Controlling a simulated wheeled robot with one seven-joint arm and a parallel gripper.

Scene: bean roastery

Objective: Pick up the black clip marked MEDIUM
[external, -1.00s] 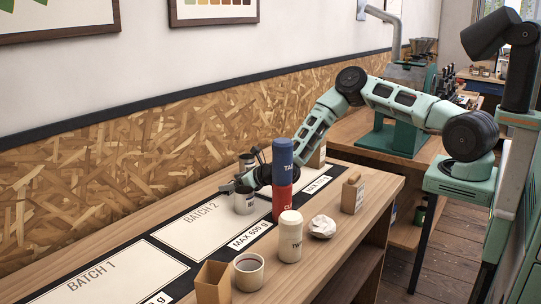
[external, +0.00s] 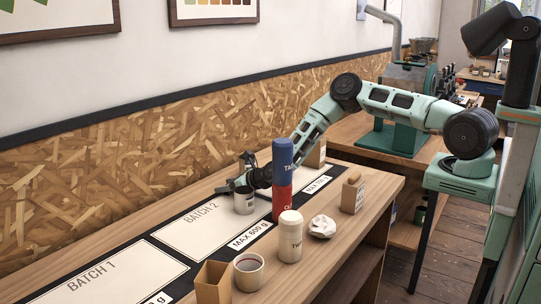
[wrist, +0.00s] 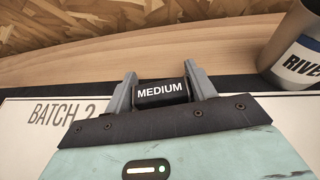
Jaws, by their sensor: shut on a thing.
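The black clip marked MEDIUM (wrist: 161,93) shows in the wrist view, its white lettering facing the camera. It sits between the two grey fingers of my gripper (wrist: 161,88), which is shut on it. Behind it are the BATCH 2 card (wrist: 40,113) and bare wood. The clip cannot be made out there. Whether it touches the bench I cannot tell.
A labelled tin (wrist: 297,50) stands close on the right in the wrist view. A blue canister (external: 283,154) stacked on a red one (external: 282,204) stands by my arm. A white canister (external: 291,240), crumpled paper (external: 322,227), a cup (external: 249,273) and an open box (external: 213,284) line the front.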

